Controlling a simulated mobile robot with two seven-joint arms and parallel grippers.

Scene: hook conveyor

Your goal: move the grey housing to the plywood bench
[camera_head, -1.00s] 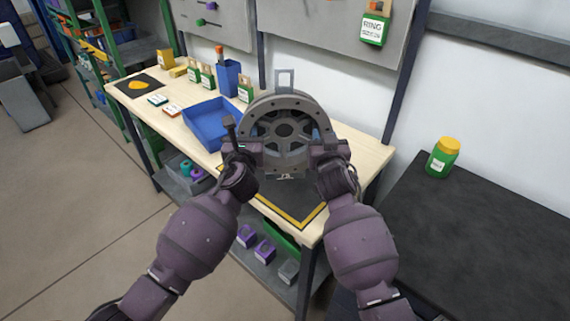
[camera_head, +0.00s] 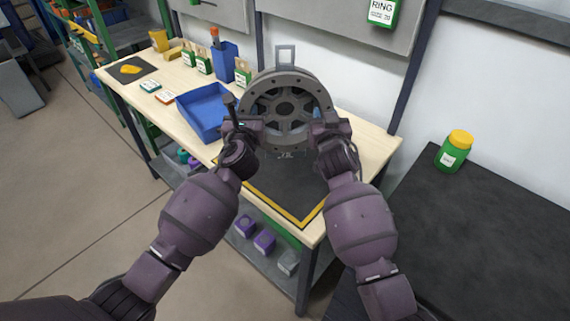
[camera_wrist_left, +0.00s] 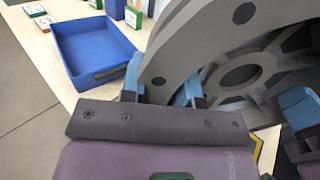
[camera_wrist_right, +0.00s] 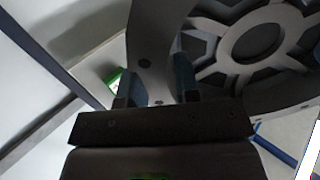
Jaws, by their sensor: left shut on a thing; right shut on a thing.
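The grey housing (camera_head: 286,82) is a round, spoked ring with a square lug on top, held upright between my two grippers above the plywood bench (camera_head: 368,137). My left gripper (camera_head: 243,118) is shut on the left side of its rim; the housing (camera_wrist_left: 200,50) also fills the right of the left wrist view, between blue fingertips. My right gripper (camera_head: 324,118) is shut on the right side of the rim; the housing (camera_wrist_right: 160,50) shows between its fingers in the right wrist view. Whether the housing's bottom touches the bench cannot be told.
A dark mat with a yellow border (camera_head: 284,208) lies on the bench under the housing. A blue tray (camera_head: 207,112) is close on the left, with small boxes and a blue holder (camera_head: 223,62) behind. A black table (camera_head: 480,220) with a green jar (camera_head: 454,152) stands at right.

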